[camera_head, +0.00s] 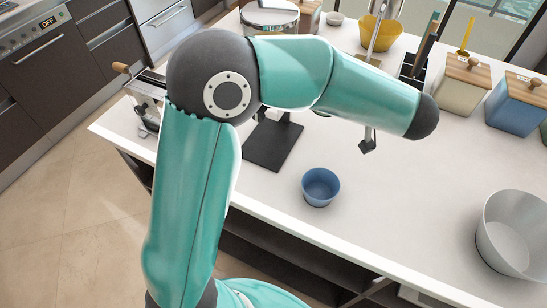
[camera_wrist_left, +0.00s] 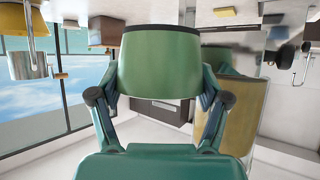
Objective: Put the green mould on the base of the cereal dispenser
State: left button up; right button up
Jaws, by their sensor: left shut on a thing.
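The green mould (camera_wrist_left: 160,62) fills the middle of the left wrist view, a plain green cup shape with a dark rim band. My left gripper (camera_wrist_left: 158,97) is shut on it, one finger at each side. In the head view my own left arm hides the gripper and the mould. My right gripper is out of view.
A blue bowl (camera_head: 320,187) stands on the white counter near the front edge, right of the black plate. A large metal bowl (camera_head: 512,232) is at far right. Wood-lidded canisters (camera_head: 464,84) and a yellow bowl (camera_head: 380,33) stand farther back. Counter between the bowls is clear.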

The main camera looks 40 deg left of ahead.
pick_arm(q)
jog(key=s+d+f+n+g+b, duration=0.4)
jog(key=s+f+n+g+b, duration=0.1)
jog(key=n+g, duration=0.1)
jog(key=p, duration=0.1)
send_over(271, 142)
jog(key=d, duration=0.3)
jog(key=shift+y, duration=0.3)
jog(key=f, duration=0.5)
jog(key=shift+w, duration=0.3)
jog(key=p+x, duration=0.1)
jog(key=x, duration=0.2)
jog(key=shift+a+f, duration=0.15)
jog(key=shift+f, duration=0.2)
jog(key=shift+a+f, duration=0.1)
jog(key=shift+f, duration=0.05)
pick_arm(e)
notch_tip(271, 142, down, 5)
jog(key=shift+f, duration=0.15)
